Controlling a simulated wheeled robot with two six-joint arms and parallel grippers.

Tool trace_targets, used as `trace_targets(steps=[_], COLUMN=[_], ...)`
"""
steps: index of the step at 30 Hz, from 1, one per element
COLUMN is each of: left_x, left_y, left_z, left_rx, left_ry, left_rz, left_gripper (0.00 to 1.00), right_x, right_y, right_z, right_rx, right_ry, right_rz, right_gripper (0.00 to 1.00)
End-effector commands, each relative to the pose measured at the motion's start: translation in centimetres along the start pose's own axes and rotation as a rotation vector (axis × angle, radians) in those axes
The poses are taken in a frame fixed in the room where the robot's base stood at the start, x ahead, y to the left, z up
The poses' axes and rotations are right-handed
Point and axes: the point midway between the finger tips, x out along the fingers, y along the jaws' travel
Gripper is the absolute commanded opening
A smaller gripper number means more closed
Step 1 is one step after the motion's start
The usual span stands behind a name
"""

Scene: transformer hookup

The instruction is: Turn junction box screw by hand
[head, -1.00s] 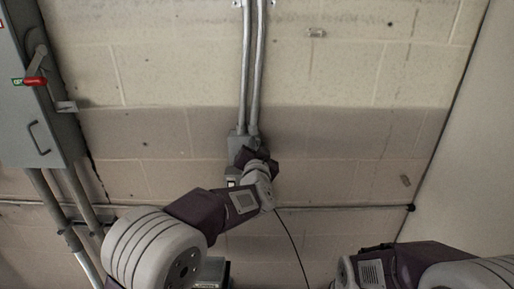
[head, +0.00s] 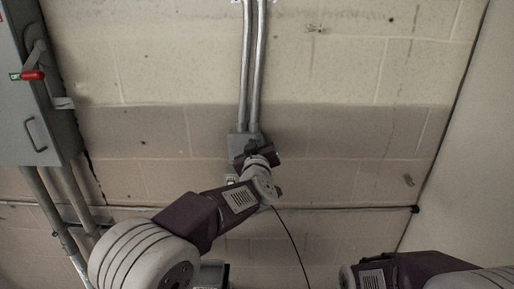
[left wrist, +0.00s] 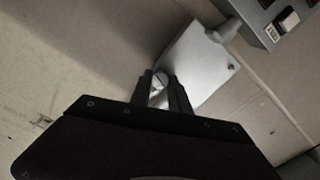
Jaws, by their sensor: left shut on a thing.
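The grey junction box (head: 238,140) is fixed to the block wall below two vertical conduits in the head view. It also shows as a pale metal box (left wrist: 205,65) in the left wrist view. A screw (left wrist: 160,80) with a slotted head shows at the box's near corner. My left gripper (left wrist: 163,84) is at that screw, its two dark fingers on either side, shut on it. In the head view my left gripper (head: 250,152) is in front of the box and hides much of it. My right arm shows at the lower right; its gripper is out of view.
A grey cabinet (head: 50,110) with a red-handled lever (head: 33,75) stands at the left. Two conduits (head: 253,75) run up from the box. A horizontal pipe (head: 340,208) crosses the wall below. A switch (left wrist: 287,20) shows beside the box. The wall to the right is clear.

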Motion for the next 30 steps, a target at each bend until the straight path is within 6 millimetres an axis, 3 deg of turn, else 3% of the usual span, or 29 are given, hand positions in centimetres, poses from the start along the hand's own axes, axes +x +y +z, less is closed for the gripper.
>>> trace_targets(steps=[30], left_x=[0.0], left_y=[-0.1], left_z=[0.4], left_rx=[-0.964], left_ry=[-0.003], left_rz=[-0.001], left_gripper=[0.00], right_x=[5.0], right_y=[0.1], right_z=[0.5], right_rx=[0.000], right_ry=[0.000], right_rz=[0.000], right_gripper=[0.45])
